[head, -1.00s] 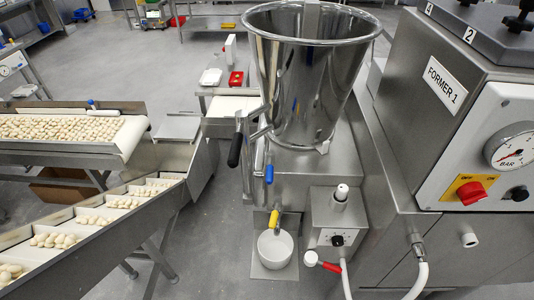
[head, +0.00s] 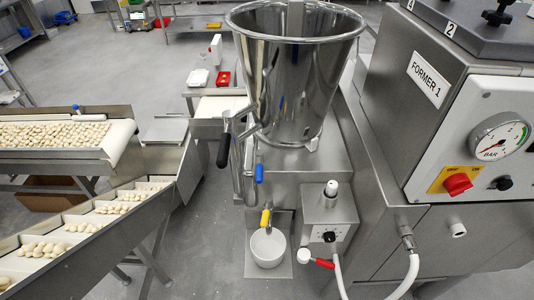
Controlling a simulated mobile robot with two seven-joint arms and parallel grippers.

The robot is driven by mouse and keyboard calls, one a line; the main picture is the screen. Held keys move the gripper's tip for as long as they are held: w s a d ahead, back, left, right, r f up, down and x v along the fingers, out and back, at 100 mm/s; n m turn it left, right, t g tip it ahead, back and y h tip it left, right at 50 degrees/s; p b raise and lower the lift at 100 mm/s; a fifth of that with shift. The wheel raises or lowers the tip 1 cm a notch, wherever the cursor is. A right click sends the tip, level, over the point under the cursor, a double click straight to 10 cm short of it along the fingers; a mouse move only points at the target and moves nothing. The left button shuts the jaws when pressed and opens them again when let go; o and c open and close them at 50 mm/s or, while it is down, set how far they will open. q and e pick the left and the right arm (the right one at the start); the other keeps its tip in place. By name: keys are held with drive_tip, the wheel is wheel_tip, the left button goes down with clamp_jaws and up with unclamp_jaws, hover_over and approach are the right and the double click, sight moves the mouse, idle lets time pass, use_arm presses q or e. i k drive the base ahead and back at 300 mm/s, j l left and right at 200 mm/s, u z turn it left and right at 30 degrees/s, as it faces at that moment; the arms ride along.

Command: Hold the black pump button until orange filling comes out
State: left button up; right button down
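A small black button or knob (head: 330,237) sits on the front of a grey steel box (head: 318,212) beside the hopper stand. I take this box to be the pump control. A yellow-handled outlet (head: 265,217) points down over a white bowl (head: 268,248). The bowl stands on a small steel plate, and I see no orange in it or at the outlet. A tall steel hopper (head: 294,75) stands above. Its contents are not clear. Neither of my grippers shows in the head view.
The FORMER 1 machine (head: 430,78) stands at the right, with a red switch (head: 458,184), a second black knob (head: 503,183) and a pressure gauge (head: 500,137). A red-handled hose valve (head: 318,262) hangs below the box. Conveyors with pasta (head: 60,134) fill the left.

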sight(503, 185)
drive_tip(key=l+u, duration=0.1)
drive_tip(key=l, duration=0.4)
drive_tip(key=k+l+u, duration=0.1)
drive_tip(key=l, duration=0.35)
drive_tip(key=l+u, duration=0.15)
drive_tip(key=l, duration=0.35)
drive_tip(key=k+l+u, duration=0.1)
drive_tip(key=l, duration=0.4)
drive_tip(key=k, duration=0.05)
